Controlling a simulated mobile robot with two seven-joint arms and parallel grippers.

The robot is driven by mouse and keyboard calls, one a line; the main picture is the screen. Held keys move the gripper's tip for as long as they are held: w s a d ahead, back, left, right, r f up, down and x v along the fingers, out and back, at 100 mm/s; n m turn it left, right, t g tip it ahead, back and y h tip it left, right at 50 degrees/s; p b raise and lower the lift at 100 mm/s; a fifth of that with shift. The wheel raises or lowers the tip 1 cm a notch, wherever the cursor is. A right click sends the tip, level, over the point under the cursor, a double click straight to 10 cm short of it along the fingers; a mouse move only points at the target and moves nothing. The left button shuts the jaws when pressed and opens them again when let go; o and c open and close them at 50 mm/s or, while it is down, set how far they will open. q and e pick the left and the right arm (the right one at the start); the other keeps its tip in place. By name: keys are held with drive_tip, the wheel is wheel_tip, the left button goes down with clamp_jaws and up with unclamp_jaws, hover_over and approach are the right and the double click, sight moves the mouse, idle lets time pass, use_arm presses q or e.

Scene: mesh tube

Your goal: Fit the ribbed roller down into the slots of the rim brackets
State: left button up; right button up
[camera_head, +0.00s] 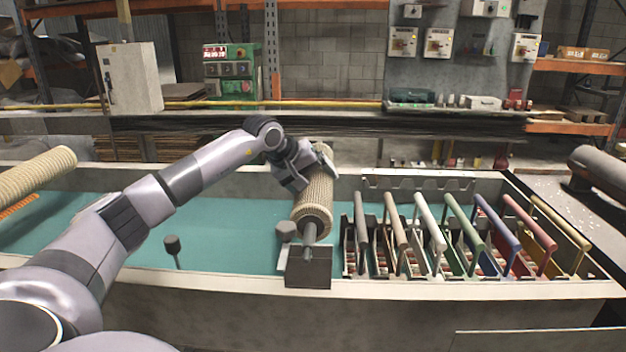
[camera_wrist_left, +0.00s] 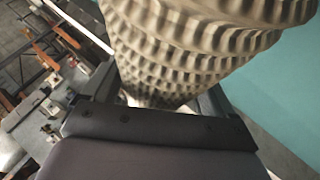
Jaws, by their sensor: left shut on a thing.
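The ribbed roller (camera_head: 313,205) is beige, with a grey shaft at its near end. It lies lengthwise from the front rim toward the back rim of the trough. My left gripper (camera_head: 309,170) is shut on the roller near its far end; the ribbed surface also fills the upper left wrist view (camera_wrist_left: 190,45). The near shaft end is at the grey front rim bracket (camera_head: 308,268); I cannot tell whether it is seated in the slot. The far shaft end and far bracket are hidden behind the gripper and roller. My right gripper is not in view.
The trough has a teal floor (camera_head: 225,225) and a pale front rim (camera_head: 120,278). Several caddies with coloured handles (camera_head: 435,227) stand right of the roller. Another ribbed roller (camera_head: 35,175) is at the far left.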

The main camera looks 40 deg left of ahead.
use_arm(q)
drive_tip(key=o, duration=1.5)
drive_tip(key=shift+r, duration=0.2)
drive_tip(key=shift+c, duration=0.2)
drive_tip(key=shift+s+f, duration=0.1)
drive_tip(key=shift+f, duration=0.1)
drive_tip(key=shift+b+v, duration=0.45)
drive_tip(key=shift+v, duration=3.25)
drive_tip(key=shift+d+r, duration=0.1)
